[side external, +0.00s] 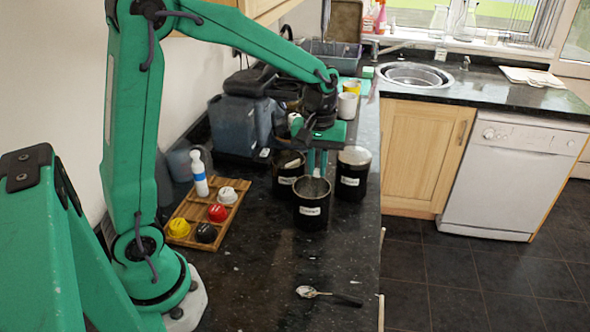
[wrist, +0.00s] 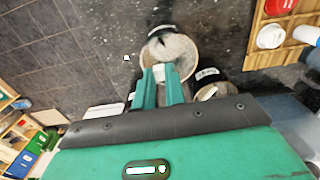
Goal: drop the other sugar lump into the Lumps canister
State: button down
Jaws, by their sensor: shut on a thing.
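Three black canisters with white labels stand together on the dark counter: a front one (side external: 311,218), a back-left one (side external: 285,185) and a back-right one (side external: 352,187). The label writing is too small to read surely. My gripper (side external: 317,172) points down just above the front canister's open mouth. In the wrist view my gripper (wrist: 160,74) is shut on a small white lump (wrist: 159,73), which shows over the front canister's pale round opening (wrist: 178,52). The lump is hidden in the side view. I cannot tell what lies inside the canister.
A wooden rack (side external: 233,186) with a white bottle (side external: 199,174) and several coloured lids lies left of the canisters. A spoon (side external: 328,295) lies near the front. Mugs (side external: 347,106) and a grey appliance (side external: 232,126) stand behind. The counter in front of the canisters is mostly clear.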

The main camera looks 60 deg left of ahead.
aim_at(317, 170)
jog(key=shift+f, duration=2.1)
jog(key=c, duration=1.4)
grip_release()
jog(key=shift+o, duration=0.2)
jog(key=shift+r, duration=0.1)
jog(key=shift+r, duration=3.85)
